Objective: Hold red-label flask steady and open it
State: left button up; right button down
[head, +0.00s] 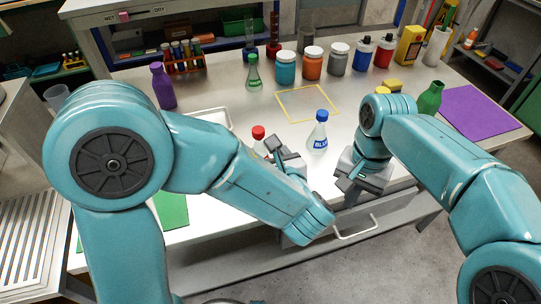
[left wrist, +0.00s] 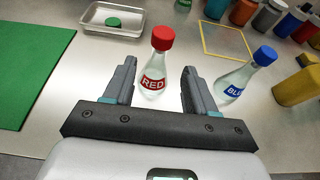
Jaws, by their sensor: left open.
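The red-label flask (left wrist: 154,75) is clear, with a red cap (left wrist: 163,38), and stands upright on the bench. In the left wrist view my left gripper (left wrist: 159,66) is open, with one finger on each side of the flask and visible gaps to it. In the head view the flask's red cap (head: 258,132) shows behind my left gripper (head: 281,150), which hides much of the body. My right gripper (head: 358,180) is near the bench's front edge, right of the blue-label flask; its jaw opening is unclear.
A blue-capped flask (head: 318,138) stands right of the red one. A metal tray (left wrist: 92,29) holding a green cap (left wrist: 113,22) lies behind left, beside a green mat (left wrist: 32,60). A yellow square outline (head: 283,106) is clear. Jars and bottles line the back.

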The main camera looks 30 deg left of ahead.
pick_arm(q)
jog(key=shift+v, duration=1.05)
